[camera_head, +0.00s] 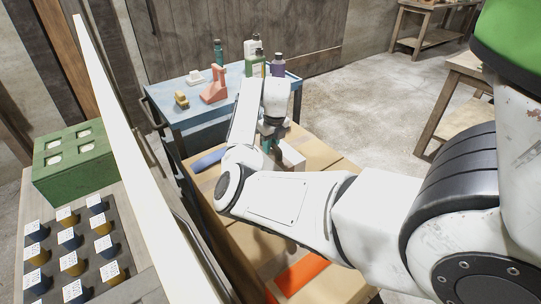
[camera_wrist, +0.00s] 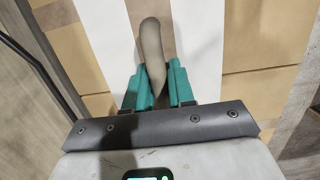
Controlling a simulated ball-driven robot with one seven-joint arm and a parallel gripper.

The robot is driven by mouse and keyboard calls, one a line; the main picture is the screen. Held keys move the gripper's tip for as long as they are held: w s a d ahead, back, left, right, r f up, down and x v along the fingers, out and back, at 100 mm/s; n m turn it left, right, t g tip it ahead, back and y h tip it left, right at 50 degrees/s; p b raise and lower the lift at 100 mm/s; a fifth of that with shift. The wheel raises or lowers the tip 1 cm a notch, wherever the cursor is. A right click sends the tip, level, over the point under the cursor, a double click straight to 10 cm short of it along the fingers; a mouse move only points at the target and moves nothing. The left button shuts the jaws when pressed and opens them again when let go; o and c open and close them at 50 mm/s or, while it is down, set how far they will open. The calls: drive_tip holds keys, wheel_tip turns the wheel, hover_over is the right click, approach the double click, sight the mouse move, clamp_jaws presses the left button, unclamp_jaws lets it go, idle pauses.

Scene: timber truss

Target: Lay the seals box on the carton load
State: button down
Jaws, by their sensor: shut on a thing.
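My gripper (camera_wrist: 155,88) has teal fingers, shut on a grey-brown rounded, handle-like piece (camera_wrist: 152,45) in the wrist view. White and grey bands lie behind this piece; I cannot tell whether it belongs to the seals box. In the head view my gripper (camera_head: 270,140) is partly hidden by my arm, over the carton load (camera_head: 322,150). A small white box (camera_head: 291,157) shows just beside it, with no readable label, so I cannot confirm it as the seals box. Brown cardboard (camera_wrist: 252,50) also fills much of the wrist view.
A blue table (camera_head: 165,98) with bottles (camera_head: 278,65) and a pink tool stand (camera_head: 215,85) stands behind. At left, a bench holds a green box (camera_head: 75,165) and several small labelled jars (camera_head: 70,238). An orange patch (camera_head: 303,270) marks the near cartons.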

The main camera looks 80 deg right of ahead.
drive_tip(key=shift+d+f+b, duration=0.1)
drive_tip(key=shift+f+b, duration=1.15)
drive_tip(key=shift+f, duration=0.5)
drive_tip(key=c, duration=1)
unclamp_jaws()
drive_tip(key=shift+o, duration=0.2)
drive_tip(key=r, duration=0.4)
drive_tip(key=s+r, duration=0.1)
drive_tip(key=r, duration=0.3)
drive_tip(key=a+r, duration=0.1)
drive_tip(key=r, duration=0.3)
drive_tip(key=shift+s+a, duration=0.1)
drive_tip(key=shift+s, duration=0.05)
